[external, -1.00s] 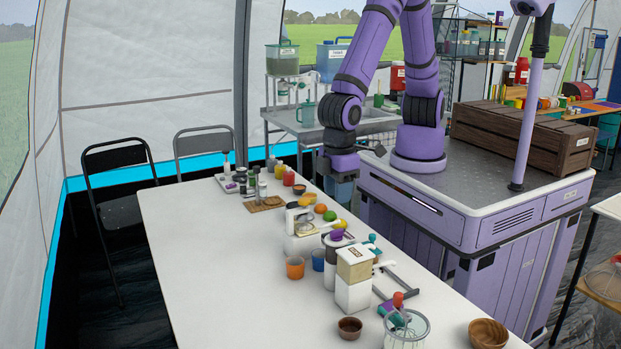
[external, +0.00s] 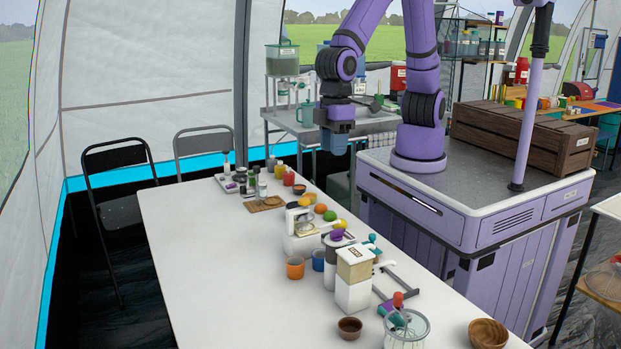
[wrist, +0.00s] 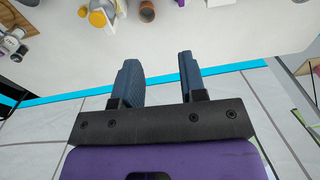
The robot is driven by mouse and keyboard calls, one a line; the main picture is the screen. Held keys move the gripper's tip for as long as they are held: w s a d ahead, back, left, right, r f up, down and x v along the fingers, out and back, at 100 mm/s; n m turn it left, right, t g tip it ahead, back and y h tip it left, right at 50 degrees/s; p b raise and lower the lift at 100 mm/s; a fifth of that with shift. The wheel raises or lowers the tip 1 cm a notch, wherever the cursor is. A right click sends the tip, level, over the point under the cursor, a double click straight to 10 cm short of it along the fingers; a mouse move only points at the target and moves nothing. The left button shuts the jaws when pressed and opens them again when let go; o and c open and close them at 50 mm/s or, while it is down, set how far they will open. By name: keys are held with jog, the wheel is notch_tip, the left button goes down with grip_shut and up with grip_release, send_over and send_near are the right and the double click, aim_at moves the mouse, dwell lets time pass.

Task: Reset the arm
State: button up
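My purple arm rises from its mount and bends at the elbow, with my gripper (external: 336,142) hanging down beyond the far right edge of the white table (external: 190,250). In the external view it is small and dark, in front of the sink bench. In the wrist view my gripper (wrist: 158,82) shows two blue-grey fingers with a wide gap between them. Nothing is between the fingers. The table (wrist: 220,38) with its items lies past the fingertips at the top of that view.
Jars, fruit, cups, a white box-shaped dispenser (external: 353,290) and a brown bowl (external: 487,333) stand along the table's right side. The left of the table is clear. A wooden crate (external: 520,135) sits right of my arm. Two chairs stand behind the table.

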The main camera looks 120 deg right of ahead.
jog(key=s+d+r+t, duration=0.2)
jog(key=s+d+r, duration=0.8)
jog(key=d+r, duration=0.3)
jog(key=s+d+r+t, duration=0.1)
jog(key=s+d+r, duration=0.1)
jog(key=s, duration=0.5)
jog(key=s+d+r+t, duration=0.1)
jog(key=s+d+r, duration=0.1)
jog(key=s, duration=0.6)
jog(key=shift+d+r+t+h, duration=0.3)
jog(key=shift+d+r+h, duration=0.1)
jog(key=shift+d, duration=0.5)
jog(key=shift+w, duration=0.1)
